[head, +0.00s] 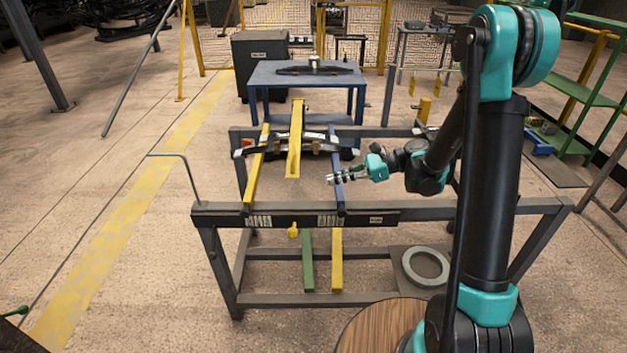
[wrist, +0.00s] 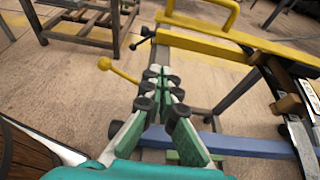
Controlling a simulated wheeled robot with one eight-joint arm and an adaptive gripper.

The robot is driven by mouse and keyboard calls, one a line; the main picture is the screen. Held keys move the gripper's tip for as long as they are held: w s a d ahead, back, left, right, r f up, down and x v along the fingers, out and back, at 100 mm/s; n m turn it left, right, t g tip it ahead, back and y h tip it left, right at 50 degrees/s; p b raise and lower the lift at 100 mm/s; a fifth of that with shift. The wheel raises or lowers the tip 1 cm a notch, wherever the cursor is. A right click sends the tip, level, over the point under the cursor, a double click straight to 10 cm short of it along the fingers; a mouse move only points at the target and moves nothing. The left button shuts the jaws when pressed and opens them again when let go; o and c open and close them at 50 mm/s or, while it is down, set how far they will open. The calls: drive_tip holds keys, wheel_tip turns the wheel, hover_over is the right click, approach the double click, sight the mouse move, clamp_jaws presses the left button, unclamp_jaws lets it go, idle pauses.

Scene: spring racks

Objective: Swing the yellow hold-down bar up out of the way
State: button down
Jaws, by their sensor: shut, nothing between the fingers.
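The yellow hold-down bar (head: 294,143) stands over the middle of the rack in the head view. Its near end hangs in the air between the yellow rail (head: 253,178) and the blue rail (head: 337,172). Dark leaf springs (head: 270,148) lie across the rails beneath its far part. My gripper (head: 333,179) is shut and empty, to the right of the bar's near end and apart from it. In the wrist view, my gripper's fingertips (wrist: 162,82) point toward the rack, with yellow bars above and the blue rail (wrist: 240,146) below.
A yellow-knobbed lever (head: 293,232) is below the rack's front beam (head: 285,219). A thin bent rod (head: 188,175) rises at its left. A blue table (head: 308,78) stands behind. A grey ring (head: 426,264) lies low at the right. Open floor is to the left.

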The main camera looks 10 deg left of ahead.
drive_tip(key=s+a, duration=0.2)
drive_tip(key=a, duration=0.7)
drive_tip(key=shift+s+r, duration=0.25)
drive_tip(key=shift+r, duration=0.05)
idle(0.3)
